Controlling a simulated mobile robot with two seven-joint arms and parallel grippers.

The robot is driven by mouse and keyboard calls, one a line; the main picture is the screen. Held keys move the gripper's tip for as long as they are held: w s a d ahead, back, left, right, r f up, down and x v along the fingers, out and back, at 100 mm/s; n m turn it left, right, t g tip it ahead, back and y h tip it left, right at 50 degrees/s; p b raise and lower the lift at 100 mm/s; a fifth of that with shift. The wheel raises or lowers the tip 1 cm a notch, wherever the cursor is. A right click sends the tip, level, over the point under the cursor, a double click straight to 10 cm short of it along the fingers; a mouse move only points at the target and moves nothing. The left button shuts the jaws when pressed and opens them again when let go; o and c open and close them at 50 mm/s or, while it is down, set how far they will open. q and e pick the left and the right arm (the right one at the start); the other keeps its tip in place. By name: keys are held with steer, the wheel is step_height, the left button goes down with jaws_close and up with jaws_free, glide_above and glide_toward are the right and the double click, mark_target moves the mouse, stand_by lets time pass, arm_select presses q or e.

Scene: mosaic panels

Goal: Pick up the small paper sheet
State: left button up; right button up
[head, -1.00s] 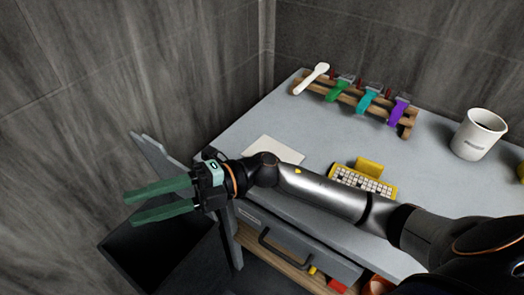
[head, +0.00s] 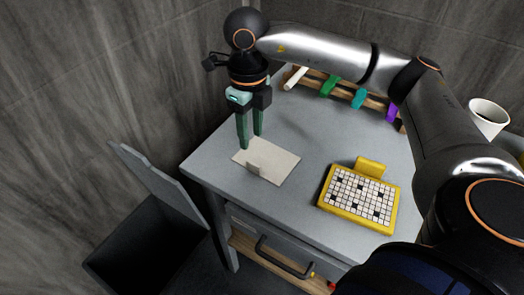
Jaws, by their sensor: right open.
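The small paper sheet (head: 275,164) lies flat on the grey table near its left corner. It is off-white, with a small upright tab (head: 254,168) at its near left part. My right gripper (head: 250,142) points straight down with green fingers. It is open and empty, with its fingertips over or just behind the sheet's far left edge. I cannot tell whether the fingertips touch the sheet. My left gripper is not in view.
A yellow mosaic panel (head: 327,199) with white and black tiles lies right of the sheet. A rack (head: 374,101) with coloured tools stands at the back, partly behind my arm. A white cup (head: 488,117) is at right. A dark open bin (head: 140,250) stands left of the table (head: 215,170).

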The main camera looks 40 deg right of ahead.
mark_target(252, 163)
step_height(252, 163, down, 10)
steer(key=shift+f+p, duration=0.2)
steer(key=shift+p, duration=0.3)
jaws_close()
stand_by(0.5)
